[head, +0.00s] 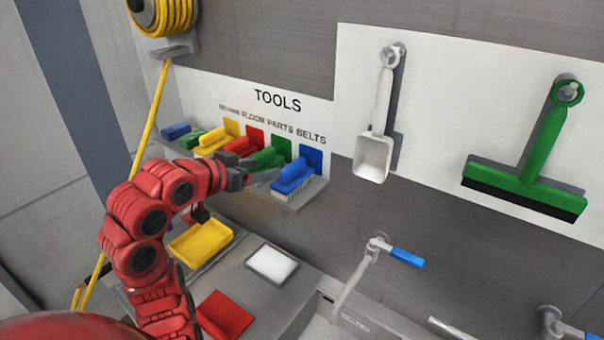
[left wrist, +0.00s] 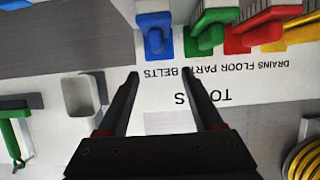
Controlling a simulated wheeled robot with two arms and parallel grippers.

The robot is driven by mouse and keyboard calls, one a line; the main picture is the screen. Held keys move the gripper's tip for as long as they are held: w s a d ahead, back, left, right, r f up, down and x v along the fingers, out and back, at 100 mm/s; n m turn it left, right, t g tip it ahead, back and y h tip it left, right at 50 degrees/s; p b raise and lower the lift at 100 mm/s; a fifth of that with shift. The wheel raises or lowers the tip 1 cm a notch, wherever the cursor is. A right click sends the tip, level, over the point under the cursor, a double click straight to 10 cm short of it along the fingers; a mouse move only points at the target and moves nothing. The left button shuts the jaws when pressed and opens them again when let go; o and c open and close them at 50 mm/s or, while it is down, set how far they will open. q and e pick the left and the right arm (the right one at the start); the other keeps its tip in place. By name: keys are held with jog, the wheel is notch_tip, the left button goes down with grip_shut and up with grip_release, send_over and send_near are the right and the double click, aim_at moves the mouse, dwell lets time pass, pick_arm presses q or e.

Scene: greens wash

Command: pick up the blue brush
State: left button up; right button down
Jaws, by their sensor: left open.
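The blue brush (head: 296,178) with pale bristles sits at the right end of the tool shelf, in front of a blue wall tag. In the left wrist view, which is upside down, the blue brush (left wrist: 154,22) shows at the top centre. My left gripper (head: 264,176) is open and empty, just left of the blue brush in the head view. In the left wrist view my left gripper's fingertips (left wrist: 160,74) are spread, with the brush beyond them and no contact visible. My right gripper is not in view.
A green brush (head: 264,158) sits close to the left, then a red brush (head: 243,144) and a yellow one (head: 212,145). A white scoop (head: 373,155) and a green squeegee (head: 528,170) hang right. Below are a yellow tray (head: 201,242) and a tap (head: 378,246).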

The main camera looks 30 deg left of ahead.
aim_at(299, 163)
pick_arm(q)
jog(key=b+x, duration=0.3)
jog(key=f+b+x, duration=0.1)
jog(key=b+x, duration=0.1)
jog(key=b, duration=0.1)
jog(key=shift+w+d+f, duration=0.1)
jog(key=shift+w+d, duration=0.05)
jog(key=shift+d, duration=0.05)
jog(key=x, duration=0.3)
jog(key=shift+w+r, duration=0.25)
jog(key=shift+w, duration=0.2)
jog(key=shift+w+f, duration=0.15)
jog(key=shift+w, duration=0.15)
jog(key=shift+w+d, duration=0.1)
jog(key=shift+w, duration=0.15)
jog(key=x, duration=0.5)
jog(key=shift+d+p, duration=0.1)
jog(key=shift+p, duration=0.2)
jog(key=shift+s, duration=0.1)
grip_shut()
